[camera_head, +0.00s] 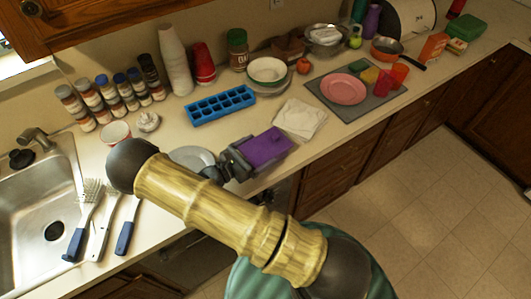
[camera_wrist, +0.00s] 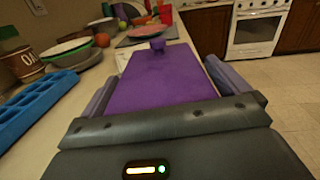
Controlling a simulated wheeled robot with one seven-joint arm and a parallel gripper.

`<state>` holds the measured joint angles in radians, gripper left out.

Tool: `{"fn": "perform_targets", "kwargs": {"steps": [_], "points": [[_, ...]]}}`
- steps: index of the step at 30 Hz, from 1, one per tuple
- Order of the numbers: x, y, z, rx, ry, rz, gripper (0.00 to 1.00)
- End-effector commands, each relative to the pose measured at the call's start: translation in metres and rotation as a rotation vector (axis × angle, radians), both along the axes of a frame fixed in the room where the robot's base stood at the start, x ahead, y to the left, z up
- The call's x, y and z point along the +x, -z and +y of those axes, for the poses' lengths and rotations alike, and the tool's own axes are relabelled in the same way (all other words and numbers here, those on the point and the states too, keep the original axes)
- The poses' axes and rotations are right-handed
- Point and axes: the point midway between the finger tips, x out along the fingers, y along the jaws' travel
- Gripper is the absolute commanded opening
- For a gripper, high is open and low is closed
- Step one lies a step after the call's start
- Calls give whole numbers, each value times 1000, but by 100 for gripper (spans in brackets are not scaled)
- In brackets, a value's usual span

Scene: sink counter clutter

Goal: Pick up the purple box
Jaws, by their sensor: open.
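The purple box (camera_head: 266,147) is near the front edge of the counter, right in front of my gripper (camera_head: 238,163). In the wrist view the purple box (camera_wrist: 158,78) fills the space between my two fingers, with one finger along its left side and one along its right. The fingers are spread wide, and I cannot tell whether they touch the box. A small purple piece (camera_wrist: 157,44) shows at the box's far end. The box's underside is hidden, so I cannot tell whether it rests fully on the counter.
A blue ice tray (camera_head: 220,106) lies behind the box, and a white cloth (camera_head: 299,119) lies to its right. A grey mat (camera_head: 384,101) with a pink plate (camera_head: 344,88) is farther right. A grey plate (camera_head: 190,157) is left of my gripper. Brushes (camera_head: 127,231) lie by the sink (camera_head: 45,205).

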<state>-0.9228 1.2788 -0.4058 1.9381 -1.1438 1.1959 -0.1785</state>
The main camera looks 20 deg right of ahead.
Motion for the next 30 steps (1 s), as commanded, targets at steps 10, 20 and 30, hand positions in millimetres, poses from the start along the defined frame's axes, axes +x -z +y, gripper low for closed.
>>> {"fn": "perform_targets", "kwargs": {"steps": [10,20,30], "points": [[0,0,0,0,0,0,74],[0,-2,0,-1,1,-1,68],[0,-36,1,1,0,-4,68]]}}
